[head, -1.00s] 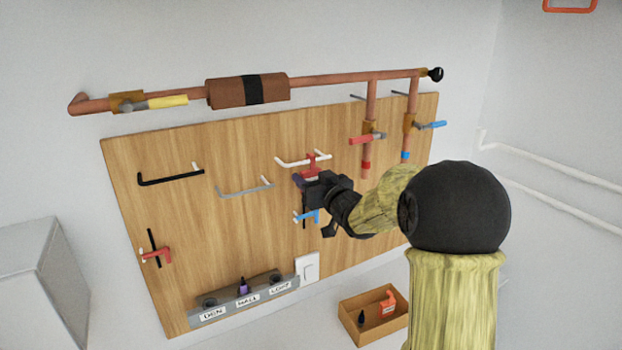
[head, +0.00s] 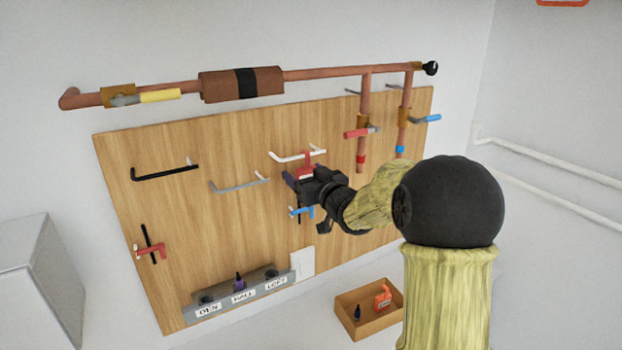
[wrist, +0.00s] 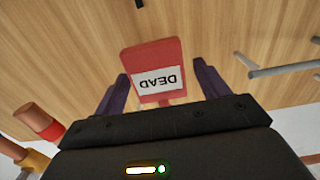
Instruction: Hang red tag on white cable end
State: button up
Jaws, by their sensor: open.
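The red tag (head: 306,159) is at the right part of the white cable end (head: 284,158), which sticks out from the wooden board. Its red upper part crosses the white bar; I cannot tell if it is fully hooked around it. In the wrist view the tag (wrist: 152,57) shows a white label reading DEAD, upside down. My gripper (head: 296,179) is open just below the white bar. In the wrist view its two purple fingers stand apart on either side of the tag, with gaps visible. The white cable is not seen there.
A grey cable end (head: 240,186) and a black one (head: 165,172) stick out to the left. A blue-handled item (head: 301,211) is just below my gripper. Copper pipes with red (head: 357,133) and blue (head: 428,119) valve handles are at the right. An open box (head: 372,325) stands below.

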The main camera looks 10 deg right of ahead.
jog(key=b+v, duration=0.5)
jog(key=v, duration=1.2)
jog(key=shift+s, duration=0.2)
jog(key=s+f+m+g+h, duration=0.2)
jog(key=f+g+h, duration=0.15)
jog(key=f, duration=0.45)
jog(key=s+f+m+g+h, duration=0.2)
jog(key=f+g+h, duration=0.15)
jog(key=f, duration=0.55)
jog(key=s+a+f+g, duration=0.2)
jog(key=s+f+g, duration=0.1)
jog(key=s+f, duration=0.2)
jog(key=s+a+f+g+y, duration=0.1)
jog(key=s+a+f+g, duration=0.2)
jog(key=s, duration=0.5)
jog(key=shift+s+f+g, duration=0.15)
jog(key=shift+f+g, duration=0.65)
jog(key=shift+f, duration=0.15)
